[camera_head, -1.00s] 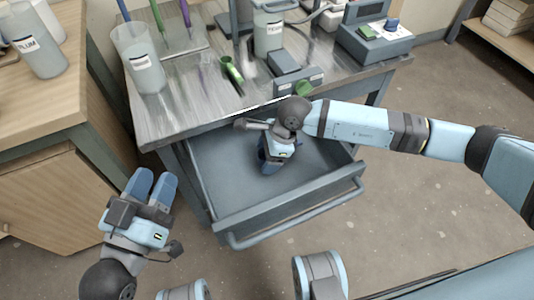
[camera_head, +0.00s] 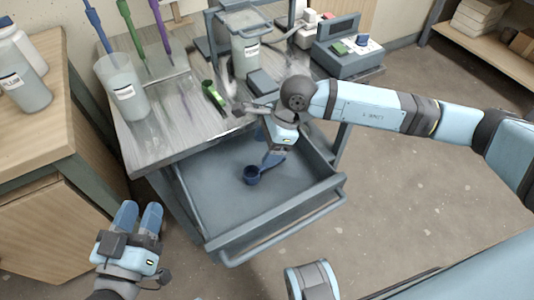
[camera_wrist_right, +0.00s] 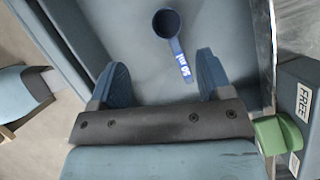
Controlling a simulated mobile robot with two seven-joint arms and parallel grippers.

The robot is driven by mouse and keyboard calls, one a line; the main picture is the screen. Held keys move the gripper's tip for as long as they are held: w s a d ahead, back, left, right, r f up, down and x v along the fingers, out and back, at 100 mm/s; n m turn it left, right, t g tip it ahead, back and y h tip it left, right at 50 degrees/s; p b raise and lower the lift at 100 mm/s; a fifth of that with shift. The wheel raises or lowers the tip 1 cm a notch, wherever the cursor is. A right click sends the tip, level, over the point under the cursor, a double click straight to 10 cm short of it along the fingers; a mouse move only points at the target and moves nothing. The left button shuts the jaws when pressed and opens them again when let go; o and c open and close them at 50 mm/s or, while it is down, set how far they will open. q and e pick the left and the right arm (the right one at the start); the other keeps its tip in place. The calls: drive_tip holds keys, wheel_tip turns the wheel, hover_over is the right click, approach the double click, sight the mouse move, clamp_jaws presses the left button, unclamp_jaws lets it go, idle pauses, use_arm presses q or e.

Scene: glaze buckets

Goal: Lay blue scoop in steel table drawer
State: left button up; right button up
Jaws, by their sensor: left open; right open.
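The blue scoop (camera_head: 251,176) lies on the floor of the open steel table drawer (camera_head: 215,205). In the right wrist view, the scoop's round bowl (camera_wrist_right: 167,22) is at the top, and its handle, marked "50 ml", points down between the fingers. My right gripper (camera_head: 268,147) is open over the back of the drawer; its fingers (camera_wrist_right: 163,66) stand either side of the handle's line without visibly touching it. In the head view, the gripper partly hides the handle. My left gripper (camera_head: 139,212) is open and empty, left of the drawer.
The steel table (camera_head: 160,150) above the drawer holds a green scoop (camera_head: 213,95), a labelled bucket (camera_head: 245,50), a cup (camera_head: 122,88) and a grey device (camera_head: 347,60). A wooden cabinet (camera_head: 50,130) stands left. Floor at right is open.

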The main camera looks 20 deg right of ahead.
drive_tip(key=s+a+r+m+g+y, duration=0.3)
drive_tip(key=s+a+r+y, duration=0.2)
drive_tip(key=s+a+y, duration=0.45)
drive_tip(key=s+a+r+m+t+y, duration=0.2)
drive_tip(key=r+m+t+y, duration=0.15)
drive_tip(key=r+m, duration=0.2)
drive_tip(key=s+a+r+m+t+y, duration=0.25)
drive_tip(key=r+m+y, duration=0.2)
drive_tip(key=m, duration=0.25)
drive_tip(key=d+f+m+t+h, duration=0.2)
drive_tip(key=d+m+t+h, duration=0.2)
drive_tip(key=m, duration=0.7)
drive_tip(key=d+f+m+t+h, duration=0.2)
drive_tip(key=d+m+t+h, duration=0.2)
drive_tip(key=m, duration=0.8)
drive_tip(key=w+d+f+m+t+h, duration=0.1)
drive_tip(key=d+f+m+t+h, duration=0.2)
drive_tip(key=m, duration=0.8)
drive_tip(key=d+t+h, duration=0.1)
drive_tip(key=t+h, duration=0.1)
drive_tip(key=h, duration=0.1)
drive_tip(key=shift+d+t+h, duration=0.2)
drive_tip(key=shift+t+h, duration=0.1)
drive_tip(key=shift+h, duration=0.05)
drive_tip(key=shift+m, duration=0.25)
